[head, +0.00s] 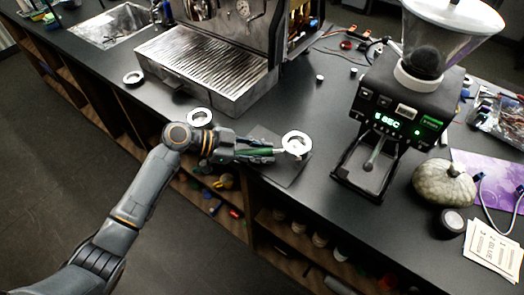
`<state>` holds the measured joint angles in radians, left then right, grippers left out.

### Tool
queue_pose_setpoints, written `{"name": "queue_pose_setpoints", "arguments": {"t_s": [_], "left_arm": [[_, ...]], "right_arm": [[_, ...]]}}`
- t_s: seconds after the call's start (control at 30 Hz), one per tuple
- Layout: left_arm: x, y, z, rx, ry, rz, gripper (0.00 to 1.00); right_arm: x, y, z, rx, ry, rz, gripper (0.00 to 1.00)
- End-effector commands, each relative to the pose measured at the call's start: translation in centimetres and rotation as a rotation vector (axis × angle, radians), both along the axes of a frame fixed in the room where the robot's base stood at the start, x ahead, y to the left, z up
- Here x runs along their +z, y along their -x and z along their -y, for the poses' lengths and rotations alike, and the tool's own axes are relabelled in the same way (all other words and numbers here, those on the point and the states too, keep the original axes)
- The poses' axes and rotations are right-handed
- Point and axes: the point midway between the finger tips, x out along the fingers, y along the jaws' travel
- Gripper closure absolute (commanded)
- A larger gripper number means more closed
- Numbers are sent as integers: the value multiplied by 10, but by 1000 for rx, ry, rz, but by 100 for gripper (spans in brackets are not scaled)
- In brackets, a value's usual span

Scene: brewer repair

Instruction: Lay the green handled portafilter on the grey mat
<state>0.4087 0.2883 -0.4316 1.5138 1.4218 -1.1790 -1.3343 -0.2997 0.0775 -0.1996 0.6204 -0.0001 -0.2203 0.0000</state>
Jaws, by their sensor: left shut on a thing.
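The portafilter (297,144) has a round metal head and a green handle (252,152). My left gripper (268,152) is shut on it by the handle, with the head pointing right. The grey mat (293,174) lies on the dark counter near its front edge, beneath the portafilter and partly hidden by it and the gripper. The head is over the right part of the mat. I cannot tell whether the portafilter touches the mat. My right gripper is not in view.
The espresso machine's drip tray (205,65) stands behind on the left. A grinder (390,125) stands to the right, with a pumpkin (444,184) beside it. A metal ring-like part (199,117) lies near my left wrist. Open shelves are below the counter.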

Motion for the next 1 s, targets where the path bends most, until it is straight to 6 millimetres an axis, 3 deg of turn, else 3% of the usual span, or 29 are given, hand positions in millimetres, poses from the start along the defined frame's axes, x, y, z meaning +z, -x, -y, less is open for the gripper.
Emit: {"name": "queue_pose_setpoints", "arguments": {"t_s": [0.4, 0.43, 0.57, 0.87, 1.0], "left_arm": [[-3, 0, 0, 0, 2, 2, 100], [-3, 0, 0, 0, 2, 2, 71], [-3, 0, 0, 0, 2, 1, 46], [-5, 0, -1, 0, -2, -1, 46], [0, 2, -11, 0, -2, 0, 46]], "right_arm": [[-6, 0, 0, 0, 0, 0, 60], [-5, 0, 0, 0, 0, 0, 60], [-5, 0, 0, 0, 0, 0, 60], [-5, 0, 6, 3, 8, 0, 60], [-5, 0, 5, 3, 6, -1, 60]]}}
